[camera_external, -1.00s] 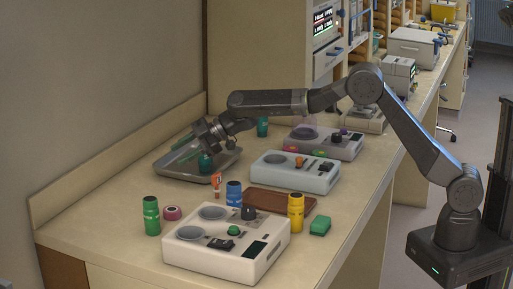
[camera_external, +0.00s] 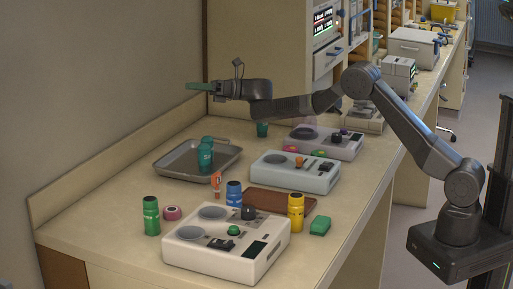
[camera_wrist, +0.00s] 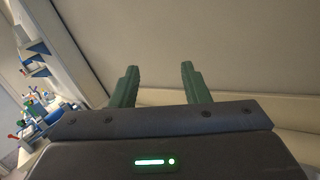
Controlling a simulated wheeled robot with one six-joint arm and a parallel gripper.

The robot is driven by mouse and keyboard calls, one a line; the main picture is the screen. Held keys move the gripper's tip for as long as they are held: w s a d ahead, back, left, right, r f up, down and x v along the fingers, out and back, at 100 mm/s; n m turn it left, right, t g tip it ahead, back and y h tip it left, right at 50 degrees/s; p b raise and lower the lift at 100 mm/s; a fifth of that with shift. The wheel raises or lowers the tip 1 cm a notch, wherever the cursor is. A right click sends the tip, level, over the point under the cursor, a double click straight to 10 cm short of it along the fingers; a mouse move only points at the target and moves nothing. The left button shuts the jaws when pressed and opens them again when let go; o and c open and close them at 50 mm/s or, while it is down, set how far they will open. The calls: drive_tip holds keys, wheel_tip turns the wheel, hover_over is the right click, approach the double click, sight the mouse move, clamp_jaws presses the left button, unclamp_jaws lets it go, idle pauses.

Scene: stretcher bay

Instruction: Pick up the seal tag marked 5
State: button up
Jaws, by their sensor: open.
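I cannot make out a seal tag marked 5; no number is readable in either view. My gripper (camera_external: 198,86) is raised well above the bench, level and pointing left toward the wall. In the wrist view its two green fingers (camera_wrist: 160,68) are apart with nothing between them, only plain wall beyond. Below it on the bench is a grey metal tray (camera_external: 174,171) with a teal cup-like item (camera_external: 205,158) at its right side. A small orange-and-white item (camera_external: 216,183) stands near the tray's front right; its markings are too small to read.
Several panel devices stand on the bench, a white one (camera_external: 255,262) nearest and a pale blue one (camera_external: 310,181) behind. Green (camera_external: 151,216), blue (camera_external: 234,194) and yellow (camera_external: 296,212) bottles, a green block (camera_external: 320,226) and a brown board (camera_external: 268,199) surround them. The bench's left side is clear.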

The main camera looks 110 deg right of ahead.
drive_tip(key=s+a+f+n+g+y, duration=0.2)
drive_tip(key=a+f+n+g+y, duration=0.2)
drive_tip(key=a+f+n+y, duration=0.35)
drive_tip(key=n+g+y, duration=0.4)
drive_tip(key=n+g, duration=0.1)
drive_tip(key=n, duration=0.1)
approach(217, 173)
drive_tip(key=shift+m, duration=0.25)
drive_tip(key=p+x, duration=0.5)
drive_tip(key=x, duration=0.5)
drive_tip(key=shift+w+f, duration=0.1)
drive_tip(key=shift+w, duration=0.05)
clamp_jaws()
